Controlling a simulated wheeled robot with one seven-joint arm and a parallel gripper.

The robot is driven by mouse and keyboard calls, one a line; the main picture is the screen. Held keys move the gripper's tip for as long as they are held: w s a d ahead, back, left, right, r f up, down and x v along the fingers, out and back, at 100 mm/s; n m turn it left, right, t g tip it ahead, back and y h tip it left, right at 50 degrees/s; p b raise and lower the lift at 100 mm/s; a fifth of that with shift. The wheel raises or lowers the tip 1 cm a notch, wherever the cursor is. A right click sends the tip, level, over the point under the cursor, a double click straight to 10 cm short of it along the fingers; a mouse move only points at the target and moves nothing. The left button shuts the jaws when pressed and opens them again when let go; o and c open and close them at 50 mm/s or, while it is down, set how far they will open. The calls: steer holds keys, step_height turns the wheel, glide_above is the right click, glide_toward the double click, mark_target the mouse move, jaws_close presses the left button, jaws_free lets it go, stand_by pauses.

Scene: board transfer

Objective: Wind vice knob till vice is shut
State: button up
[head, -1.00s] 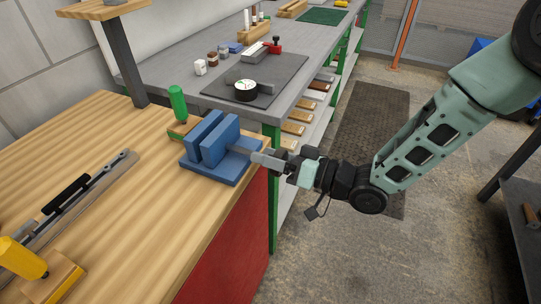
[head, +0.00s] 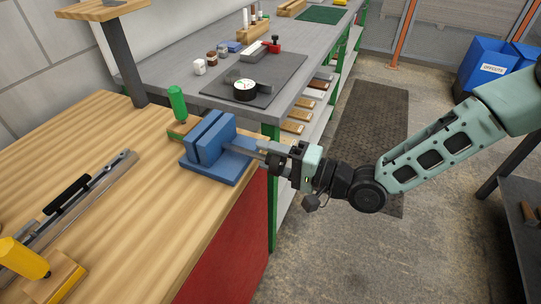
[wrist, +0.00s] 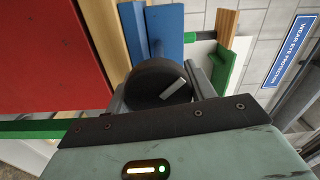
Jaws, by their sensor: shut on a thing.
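The blue vice (head: 222,168) sits near the right edge of the wooden bench. Its two upright jaws stand close together, with at most a narrow gap; I cannot tell whether they touch. My gripper (head: 268,150) reaches in from the right, level with the screw side of the vice. In the wrist view the dark round vice knob (wrist: 150,80), with a pale bar mark on its face, sits between the fingers of my gripper (wrist: 160,88). The gripper is shut on the knob.
A green-handled tool (head: 178,103) stands right behind the vice. A yellow-handled tool (head: 24,258) and a metal rail (head: 80,215) lie on the bench's left. A grey table (head: 300,60) with a dark mat stands behind.

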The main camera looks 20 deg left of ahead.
steer(key=shift+f+m, duration=0.1)
steer(key=shift+m, duration=0.5)
steer(key=o, duration=0.9)
steer(key=shift+o, duration=0.2)
steer(key=shift+d, duration=0.15)
steer(key=s+d+b, duration=0.1)
steer(key=d+b, duration=0.1)
steer(key=d, duration=1.5)
steer(key=shift+s, duration=0.15)
